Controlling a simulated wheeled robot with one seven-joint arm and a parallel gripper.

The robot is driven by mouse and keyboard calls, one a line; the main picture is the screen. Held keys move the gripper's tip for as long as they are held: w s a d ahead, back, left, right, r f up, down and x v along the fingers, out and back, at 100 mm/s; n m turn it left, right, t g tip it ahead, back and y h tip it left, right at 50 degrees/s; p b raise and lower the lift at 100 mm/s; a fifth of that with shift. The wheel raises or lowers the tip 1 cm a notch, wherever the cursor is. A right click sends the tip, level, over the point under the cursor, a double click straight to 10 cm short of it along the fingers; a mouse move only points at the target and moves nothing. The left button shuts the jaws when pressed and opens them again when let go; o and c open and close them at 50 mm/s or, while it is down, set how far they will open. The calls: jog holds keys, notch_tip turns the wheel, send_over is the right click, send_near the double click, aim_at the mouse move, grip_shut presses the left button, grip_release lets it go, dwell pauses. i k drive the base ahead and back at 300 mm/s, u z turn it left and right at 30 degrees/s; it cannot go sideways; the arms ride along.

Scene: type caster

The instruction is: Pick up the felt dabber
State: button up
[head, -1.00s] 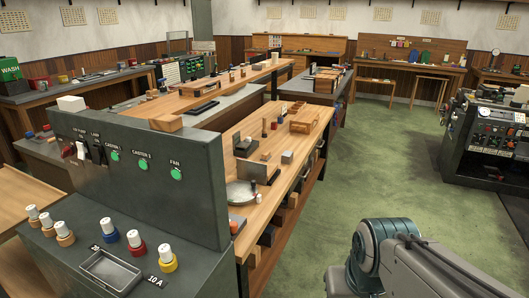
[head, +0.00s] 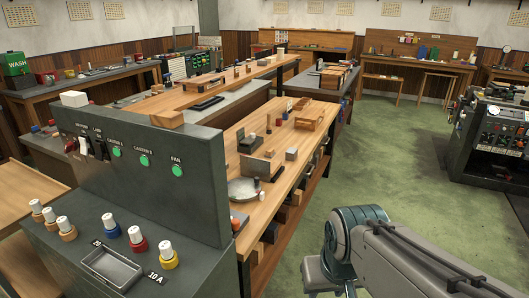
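I cannot make out for certain which thing is the felt dabber. Several small upright pieces stand on the long wooden-topped bench (head: 255,215) in the middle. Among them are a small dark-and-red piece (head: 257,184) by the round grey pan (head: 242,189) and a small white piece (head: 262,195) near the bench's right edge. They are too small to name. My arm shows at the lower right of the head view, over the green floor and apart from the bench. My gripper is out of view.
A grey control cabinet (head: 200,208) with green buttons stands at the front left. Its lower ledge bears a metal tray (head: 112,265) and several white-capped, coloured-base fuses. A dark machine (head: 492,140) stands at right. Green floor (head: 395,165) lies open between bench and machine.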

aim_at(270, 152)
jog(key=z, duration=0.6)
jog(key=k, duration=0.8)
jog(key=z, duration=0.85)
jog(key=k, duration=0.4)
jog(key=z, duration=0.25)
jog(key=i, duration=1.5)
jog(key=u, duration=1.45)
jog(key=i, duration=0.7)
jog(key=u, duration=1.05)
jog(key=i, duration=0.2)
jog(key=u, duration=0.15)
jog(key=k, duration=0.2)
